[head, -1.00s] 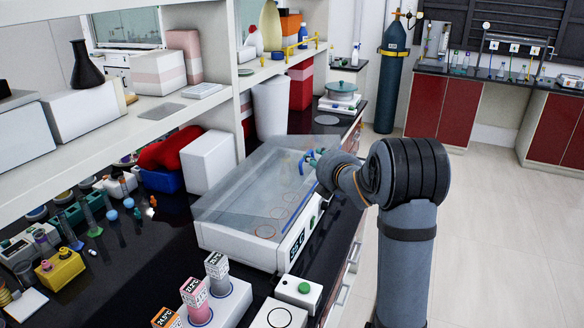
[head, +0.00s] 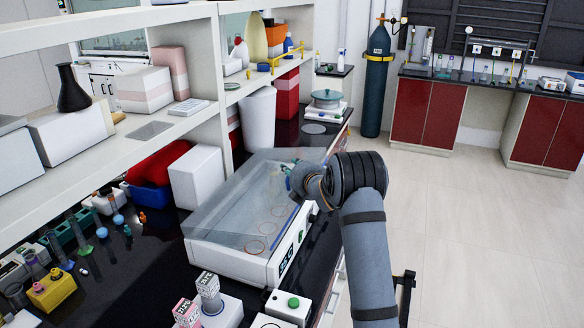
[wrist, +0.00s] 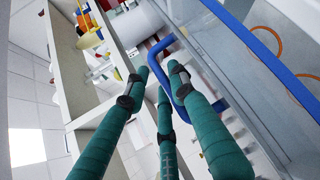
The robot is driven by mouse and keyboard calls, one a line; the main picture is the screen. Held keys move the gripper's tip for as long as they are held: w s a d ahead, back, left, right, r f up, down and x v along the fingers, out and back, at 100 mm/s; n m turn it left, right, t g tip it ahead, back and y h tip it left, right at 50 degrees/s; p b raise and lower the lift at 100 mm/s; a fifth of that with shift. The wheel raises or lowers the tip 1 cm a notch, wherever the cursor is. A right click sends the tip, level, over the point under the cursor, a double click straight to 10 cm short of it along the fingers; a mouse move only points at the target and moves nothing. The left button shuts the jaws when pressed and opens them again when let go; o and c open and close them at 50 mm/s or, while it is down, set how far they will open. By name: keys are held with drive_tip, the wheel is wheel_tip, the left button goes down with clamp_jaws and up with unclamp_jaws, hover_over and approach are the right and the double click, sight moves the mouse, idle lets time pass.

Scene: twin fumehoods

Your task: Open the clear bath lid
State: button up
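The white bath (head: 230,262) stands on the black bench with its clear lid (head: 225,205) over it. Orange rings show through the lid. I cannot tell whether the lid is slightly raised. My gripper (head: 288,170) is at the lid's far right edge, with its fingertips partly hidden by the wrist. In the wrist view, the three teal fingers of my gripper (wrist: 157,82) are spread apart around the lid's blue handle (wrist: 168,50). The handle lies close to the right finger, which covers part of it. Contact there is unclear.
A white box (head: 197,178) stands left of the bath under the shelf (head: 130,130). A device with a green button (head: 290,304) stands in front. A round-topped instrument (head: 327,100) stands on the bench behind. Open floor (head: 470,230) lies to the right.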

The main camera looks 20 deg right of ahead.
drive_tip(key=shift+c, duration=0.2)
clamp_jaws()
drive_tip(key=shift+r, duration=0.1)
idle(0.5)
